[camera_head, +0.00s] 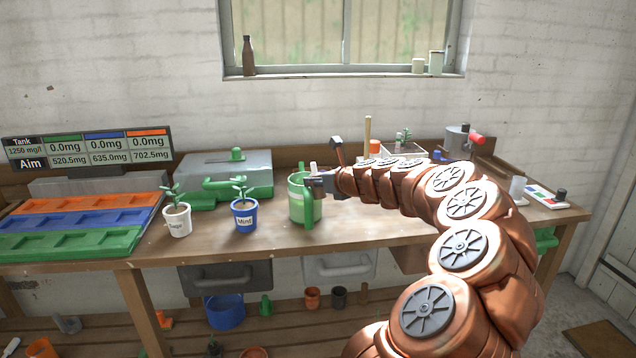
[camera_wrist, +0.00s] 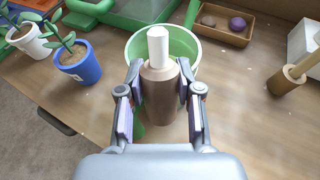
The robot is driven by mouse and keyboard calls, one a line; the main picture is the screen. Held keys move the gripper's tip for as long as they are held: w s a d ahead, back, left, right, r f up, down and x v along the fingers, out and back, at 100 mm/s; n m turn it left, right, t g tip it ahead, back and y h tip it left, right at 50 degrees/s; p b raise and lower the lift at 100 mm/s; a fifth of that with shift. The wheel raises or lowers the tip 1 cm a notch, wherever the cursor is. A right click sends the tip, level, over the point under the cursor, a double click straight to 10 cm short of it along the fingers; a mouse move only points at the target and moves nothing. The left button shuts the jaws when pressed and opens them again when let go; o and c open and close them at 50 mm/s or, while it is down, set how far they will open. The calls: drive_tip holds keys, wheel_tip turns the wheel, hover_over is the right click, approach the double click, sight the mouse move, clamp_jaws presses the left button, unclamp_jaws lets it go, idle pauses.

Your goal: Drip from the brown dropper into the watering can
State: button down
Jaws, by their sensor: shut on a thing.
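My gripper (camera_head: 318,182) is shut on the brown dropper (camera_wrist: 160,100), whose white end (camera_wrist: 158,45) points to the top of the wrist picture. In the head view a small white end (camera_head: 313,168) shows above the gripper. The green watering can (camera_head: 298,206) stands on the bench, right of the blue pot. In the wrist view the can's round open rim (camera_wrist: 192,42) lies behind the dropper, and the white end overlaps the opening. I cannot tell the gap between dropper and can. The gripper hides part of the can.
A sign (camera_head: 88,148) reads 0.0mg in all three columns. Orange, blue and green trays (camera_head: 75,243) lie at left. A white plant pot (camera_head: 177,220) and a blue "Mint" pot (camera_head: 244,216) stand left of the can. A grey-green case (camera_head: 222,170) stands behind. Bare bench lies between.

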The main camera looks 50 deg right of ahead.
drive_tip(key=shift+r, duration=0.1)
wheel_tip(320, 180, up, 5)
drive_tip(key=p, duration=0.5)
drive_tip(key=shift+p, duration=0.3)
idle(0.7)
